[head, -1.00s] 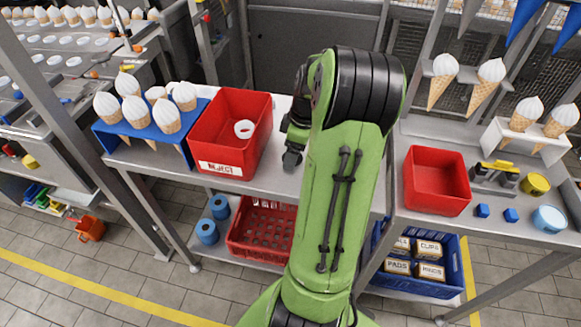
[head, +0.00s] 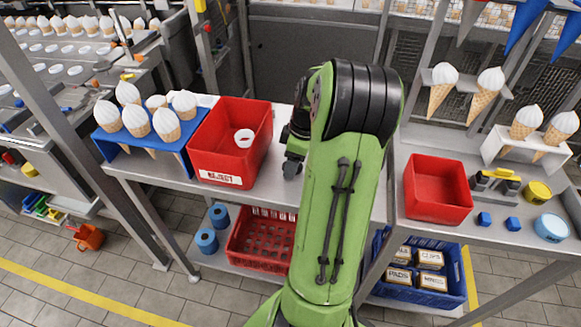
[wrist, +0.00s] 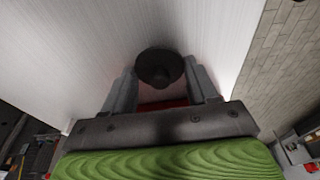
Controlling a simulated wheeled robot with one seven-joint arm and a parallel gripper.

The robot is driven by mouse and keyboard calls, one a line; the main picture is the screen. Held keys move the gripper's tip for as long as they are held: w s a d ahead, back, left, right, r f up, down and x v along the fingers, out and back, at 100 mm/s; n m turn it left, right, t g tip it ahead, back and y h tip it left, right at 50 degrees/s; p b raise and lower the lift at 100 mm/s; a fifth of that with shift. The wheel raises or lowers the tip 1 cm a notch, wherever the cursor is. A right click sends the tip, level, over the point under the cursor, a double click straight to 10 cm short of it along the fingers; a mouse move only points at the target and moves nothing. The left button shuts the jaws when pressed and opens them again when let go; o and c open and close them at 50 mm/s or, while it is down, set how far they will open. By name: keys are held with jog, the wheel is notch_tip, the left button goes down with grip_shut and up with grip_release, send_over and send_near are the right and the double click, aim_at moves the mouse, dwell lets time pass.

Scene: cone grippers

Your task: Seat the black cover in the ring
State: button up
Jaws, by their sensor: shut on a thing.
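The black cover (wrist: 158,62) is a dark round disc with a small knob, seen in the wrist view between the two grey fingers. My gripper (wrist: 162,88) is shut on it, with a pale surface behind. In the head view my gripper (head: 292,165) is low over the bench, right of the red REJECT bin, and my green arm hides most of it. The cover cannot be made out there. A white ring (head: 244,138) lies inside the REJECT bin; I cannot tell whether it is the task's ring. No other ring shows clearly.
The red REJECT bin (head: 219,160) stands close left of my gripper. A blue rack (head: 181,156) with white-topped cones is further left. On the right bench are an empty red bin (head: 438,205), a yellow-black device (head: 497,183) and blue blocks. A steel post rises between the benches.

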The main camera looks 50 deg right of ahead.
notch_tip(320, 180, up, 8)
jog(key=p, duration=0.7)
jog(key=shift+r, duration=0.1)
dwell(0.4)
dwell(0.8)
